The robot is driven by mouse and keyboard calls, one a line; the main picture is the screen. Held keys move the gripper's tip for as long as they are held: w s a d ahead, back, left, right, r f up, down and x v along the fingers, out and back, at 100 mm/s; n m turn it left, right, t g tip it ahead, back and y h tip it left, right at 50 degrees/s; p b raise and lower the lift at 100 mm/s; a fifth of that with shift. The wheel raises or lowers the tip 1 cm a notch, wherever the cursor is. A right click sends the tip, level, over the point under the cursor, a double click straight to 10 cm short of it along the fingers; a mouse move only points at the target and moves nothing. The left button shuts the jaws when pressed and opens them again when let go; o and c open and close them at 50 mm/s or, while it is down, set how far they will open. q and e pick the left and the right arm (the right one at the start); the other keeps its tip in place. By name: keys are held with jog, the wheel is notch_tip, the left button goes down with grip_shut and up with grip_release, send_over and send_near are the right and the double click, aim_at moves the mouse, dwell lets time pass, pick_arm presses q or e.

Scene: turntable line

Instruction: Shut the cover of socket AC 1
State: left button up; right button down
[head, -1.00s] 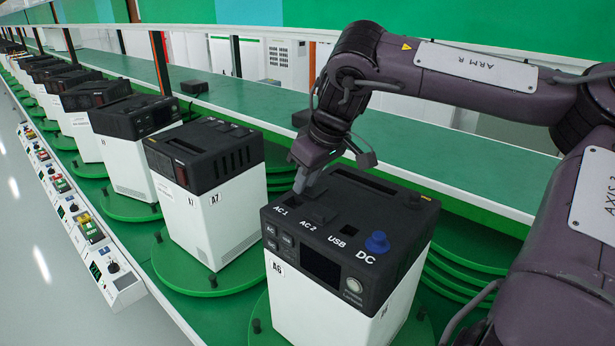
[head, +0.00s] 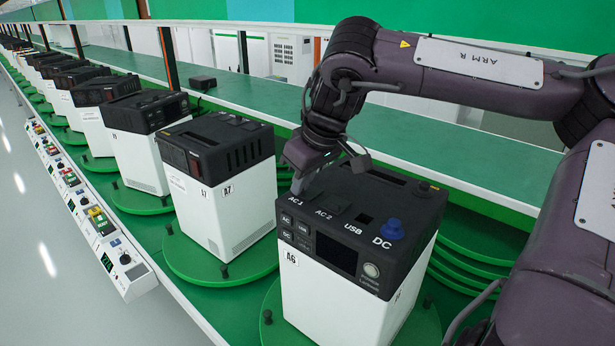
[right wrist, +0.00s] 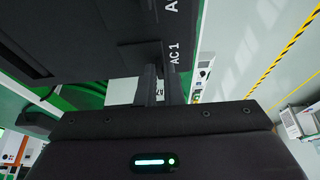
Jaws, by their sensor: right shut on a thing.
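The white unit A6 with a black top (head: 330,270) stands at the centre of the head view. Its top bears the labels AC 1, AC 2, USB and DC. My right gripper (head: 297,188) points down at the AC 1 corner of that top. In the right wrist view its two fingers (right wrist: 161,75) are at a dark square cover (right wrist: 140,55) beside the AC 1 label. The gripper is shut on this cover, as far as I can tell; the fingers hide the contact. The AC 2 cover (head: 333,194) lies beside it. My left gripper is not in view.
A green shelf (head: 430,140) runs behind the units. Several more units line up towards the far left.

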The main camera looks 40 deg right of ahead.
jog(key=c, duration=2)
grip_release()
jog(key=shift+d, duration=0.1)
jog(key=o, duration=0.4)
jog(key=shift+w+a, duration=0.2)
jog(key=shift+w, duration=0.05)
jog(key=shift+o, duration=0.2)
jog(key=shift+a, duration=0.1)
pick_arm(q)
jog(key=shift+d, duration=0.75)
pick_arm(e)
jog(key=shift+s, duration=0.1)
